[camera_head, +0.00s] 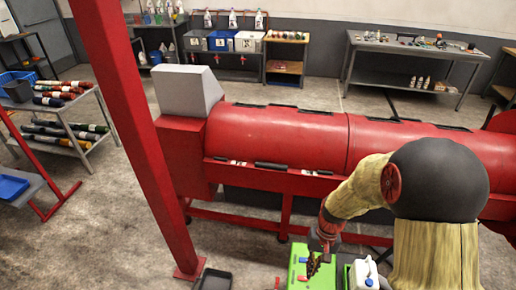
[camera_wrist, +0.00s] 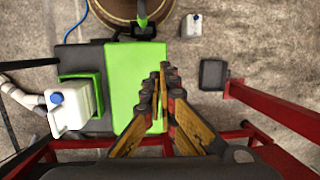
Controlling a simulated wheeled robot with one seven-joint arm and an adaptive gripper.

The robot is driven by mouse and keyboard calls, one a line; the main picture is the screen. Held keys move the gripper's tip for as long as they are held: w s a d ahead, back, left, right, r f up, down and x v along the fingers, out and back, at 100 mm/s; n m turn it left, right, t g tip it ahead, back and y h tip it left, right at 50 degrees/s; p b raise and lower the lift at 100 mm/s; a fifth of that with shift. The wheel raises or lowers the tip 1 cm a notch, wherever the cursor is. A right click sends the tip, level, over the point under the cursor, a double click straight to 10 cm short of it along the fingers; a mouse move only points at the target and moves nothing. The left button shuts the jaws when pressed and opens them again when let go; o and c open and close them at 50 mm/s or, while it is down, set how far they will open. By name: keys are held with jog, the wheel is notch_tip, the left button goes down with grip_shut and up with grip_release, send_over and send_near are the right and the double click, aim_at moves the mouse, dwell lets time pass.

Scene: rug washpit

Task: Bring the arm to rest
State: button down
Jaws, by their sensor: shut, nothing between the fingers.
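My gripper (camera_head: 314,262) hangs over a green box-like unit (camera_head: 298,268) at the bottom middle of the head view. In the wrist view my gripper (camera_wrist: 160,85) points out over the green top (camera_wrist: 122,85) of this unit. Its fingers are shut with their tips together, and nothing shows between them. The gripper appears above the green surface; I cannot tell the exact gap. My arm is bent, with the forearm reaching down to the left in the head view.
A white jug with a blue cap (camera_head: 365,274) stands right beside the green unit. A long red machine (camera_head: 280,140) lies behind the arm. A red post (camera_head: 130,130) rises at left. A black tray (camera_head: 213,280) lies on the floor. Open floor shows at left.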

jog(key=s+r+t, duration=0.2)
jog(key=s+r, duration=0.2)
jog(key=r, duration=0.6)
jog(key=s+r+n+t+h, duration=0.1)
jog(key=s+r+t, duration=0.2)
jog(key=r, duration=0.8)
jog(key=s+d+r+t, duration=0.1)
jog(key=s+r, duration=0.4)
jog(key=r, duration=0.6)
jog(key=shift+s+n+t+h, duration=0.25)
jog(key=shift+n+t+h, duration=0.05)
jog(key=shift+t, duration=0.6)
